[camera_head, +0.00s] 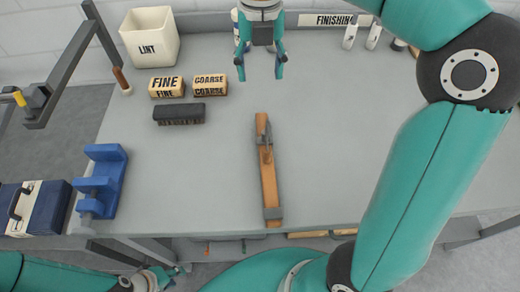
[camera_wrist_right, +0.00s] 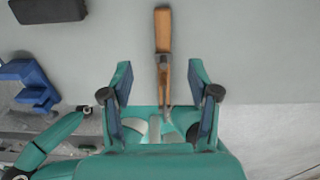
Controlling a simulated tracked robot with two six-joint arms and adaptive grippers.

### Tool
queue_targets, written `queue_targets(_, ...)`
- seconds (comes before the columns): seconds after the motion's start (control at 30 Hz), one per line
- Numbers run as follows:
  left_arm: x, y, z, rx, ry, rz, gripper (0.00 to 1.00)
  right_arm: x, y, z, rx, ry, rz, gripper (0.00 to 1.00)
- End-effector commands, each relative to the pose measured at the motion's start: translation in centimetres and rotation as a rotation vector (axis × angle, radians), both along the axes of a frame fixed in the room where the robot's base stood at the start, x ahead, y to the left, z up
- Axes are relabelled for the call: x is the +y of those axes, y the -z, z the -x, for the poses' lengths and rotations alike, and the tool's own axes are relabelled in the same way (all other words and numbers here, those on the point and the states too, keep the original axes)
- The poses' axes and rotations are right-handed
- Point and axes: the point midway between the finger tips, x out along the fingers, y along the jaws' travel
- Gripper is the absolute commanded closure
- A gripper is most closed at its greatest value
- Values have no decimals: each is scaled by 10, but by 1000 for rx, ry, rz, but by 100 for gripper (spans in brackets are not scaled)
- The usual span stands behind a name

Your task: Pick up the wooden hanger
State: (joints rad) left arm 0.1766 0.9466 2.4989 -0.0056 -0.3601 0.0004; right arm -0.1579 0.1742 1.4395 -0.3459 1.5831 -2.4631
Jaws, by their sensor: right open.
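The wooden hanger (camera_head: 269,185) lies lengthwise on the grey worktop, a narrow brown bar with grey metal parts. Its near end is close to the front edge. In the right wrist view the hanger (camera_wrist_right: 165,35) shows beyond and between the fingers, with its lower part close to the gripper body. My right gripper (camera_head: 260,68) is open and empty, fingers pointing down, above the worktop and apart from the hanger. Its spread fingers also show in the right wrist view (camera_wrist_right: 159,68). My left gripper (camera_head: 160,277) is low at the bottom left, below the front edge; its jaws are unclear.
A white LINT bin (camera_head: 150,45), FINE block (camera_head: 166,87), COARSE block (camera_head: 210,85) and black brush (camera_head: 179,114) stand at the back left. A blue fixture (camera_head: 103,182) is at the left edge. Small bottles (camera_head: 350,35) stand at the back right. The worktop around the hanger is clear.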

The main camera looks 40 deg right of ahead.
Motion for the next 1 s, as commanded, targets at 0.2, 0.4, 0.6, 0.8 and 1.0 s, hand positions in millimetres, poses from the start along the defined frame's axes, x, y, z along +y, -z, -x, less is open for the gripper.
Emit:
queue_targets(0.2, 0, 11, 0, 1, 0, 0, 65, -2, 47, 2, 6, 5, 1, 40)
queue_targets(0.4, 0, 16, 0, 0, 0, 0, 65, -2, 86, 2, 6, 6, 0, 40)
queue_targets(0.6, 0, 18, 0, 0, 0, 0, 65, -2, 104, 2, 3, 5, -1, 40)
queue_targets(0.8, 0, 19, 0, 0, 0, 0, 65, -1, 119, 3, 5, 4, 1, 40)
queue_targets(1.0, 0, 20, 0, 0, 0, 0, 65, -1, 147, 6, 5, 4, 1, 40)
